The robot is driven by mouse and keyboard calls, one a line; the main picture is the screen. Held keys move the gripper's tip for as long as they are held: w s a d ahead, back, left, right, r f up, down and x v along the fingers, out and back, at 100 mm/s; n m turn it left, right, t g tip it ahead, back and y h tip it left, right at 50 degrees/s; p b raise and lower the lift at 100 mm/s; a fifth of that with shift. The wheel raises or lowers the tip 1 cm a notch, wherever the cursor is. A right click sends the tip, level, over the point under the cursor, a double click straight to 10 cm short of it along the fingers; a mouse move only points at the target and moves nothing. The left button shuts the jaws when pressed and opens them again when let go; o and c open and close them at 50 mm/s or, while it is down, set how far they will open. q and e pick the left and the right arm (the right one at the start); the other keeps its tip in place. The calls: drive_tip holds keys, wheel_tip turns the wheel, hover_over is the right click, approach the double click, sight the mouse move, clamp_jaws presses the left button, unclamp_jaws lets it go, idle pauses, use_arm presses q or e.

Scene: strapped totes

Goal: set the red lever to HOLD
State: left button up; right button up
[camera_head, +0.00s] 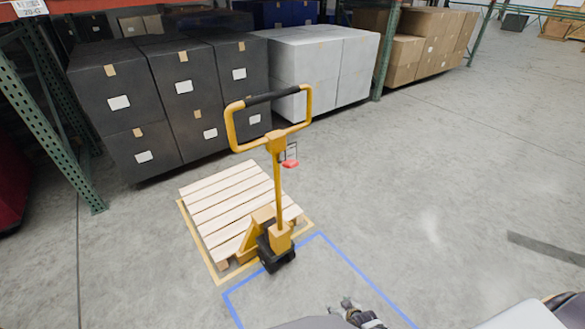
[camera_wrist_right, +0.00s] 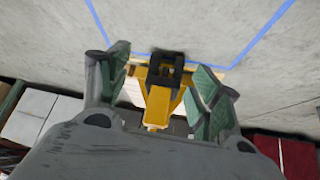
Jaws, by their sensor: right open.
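The red lever (camera_head: 290,164) is a small red paddle on the right side of the pallet jack's handle stem, just under the yellow loop handle (camera_head: 268,98). The yellow pallet jack (camera_head: 279,238) stands upright with its forks at a wooden pallet (camera_head: 225,208). My right gripper (camera_head: 348,305) is low at the bottom of the head view, in front of the jack and apart from it. In the right wrist view, its green-padded fingers (camera_wrist_right: 161,92) are spread, with the jack (camera_wrist_right: 160,100) seen beyond them. I cannot read any lever marking. My left gripper is not in view.
Blue floor tape (camera_head: 355,262) marks an area in front of the jack. Yellow tape frames the pallet. Black boxes (camera_head: 180,90), white boxes (camera_head: 345,62) and brown boxes (camera_head: 425,45) stand behind. A green rack post (camera_head: 60,125) is at left.

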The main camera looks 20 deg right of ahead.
drive_tip(key=w+r+t+y+b, duration=0.1)
drive_tip(key=w+r+t, duration=0.2)
drive_tip(key=w+r, duration=0.85)
drive_tip(key=w+r+t+y+b, duration=0.1)
drive_tip(key=w+r+t+b, duration=0.15)
drive_tip(key=w+r, duration=0.85)
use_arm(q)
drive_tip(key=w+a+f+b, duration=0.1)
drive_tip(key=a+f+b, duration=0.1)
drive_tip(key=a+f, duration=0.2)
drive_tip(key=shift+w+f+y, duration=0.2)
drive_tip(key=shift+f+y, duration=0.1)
use_arm(e)
drive_tip(key=a+r+n+t+y, duration=0.1)
drive_tip(key=a+r+t+y, duration=0.1)
drive_tip(key=r, duration=1.2)
drive_tip(key=a+r+n+t+y, duration=0.1)
drive_tip(key=a+r+t, duration=0.1)
drive_tip(key=r, duration=1.2)
drive_tip(key=shift+s+a+r+n+y, duration=0.3)
drive_tip(key=shift+s+a+y, duration=0.1)
drive_tip(key=shift+a, duration=0.1)
drive_tip(key=shift+w+f+t, duration=0.1)
drive_tip(key=shift+w+t, duration=0.05)
drive_tip(key=shift+t, duration=0.1)
